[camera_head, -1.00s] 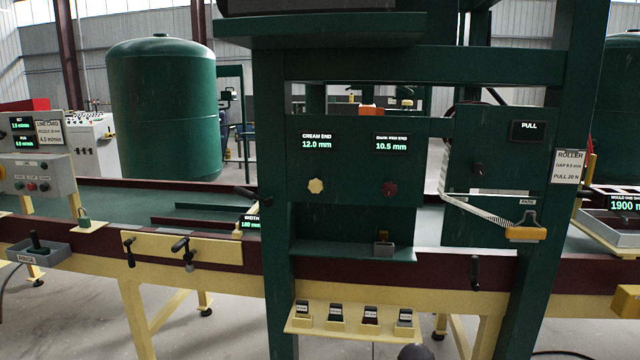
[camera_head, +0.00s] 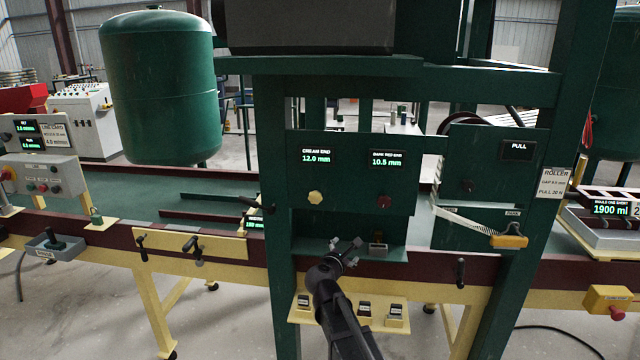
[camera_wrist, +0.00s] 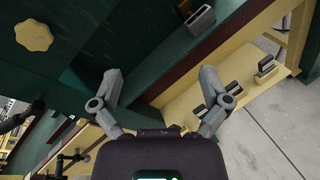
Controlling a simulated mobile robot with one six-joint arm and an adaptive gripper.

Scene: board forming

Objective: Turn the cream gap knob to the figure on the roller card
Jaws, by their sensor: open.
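The cream knob (camera_head: 315,198) is a lobed knob on the green panel, below a display reading CREAM END 12.0 mm (camera_head: 316,156). It also shows at the upper left of the wrist view (camera_wrist: 34,35). The roller card (camera_head: 554,184) hangs on the right post; its gap line is small and looks like 8.5 mm, its pull line 20 N. My gripper (camera_head: 346,246) is open and empty, below and right of the cream knob and apart from it. Its two fingers show spread in the wrist view (camera_wrist: 158,95).
A dark red knob (camera_head: 383,201) sits right of the cream one, under a 10.5 mm display (camera_head: 387,159). A green ledge (camera_head: 395,254) with a small grey holder (camera_head: 378,250) juts out below the panel. A yellow shelf (camera_head: 300,316) with several dark blocks lies lower.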

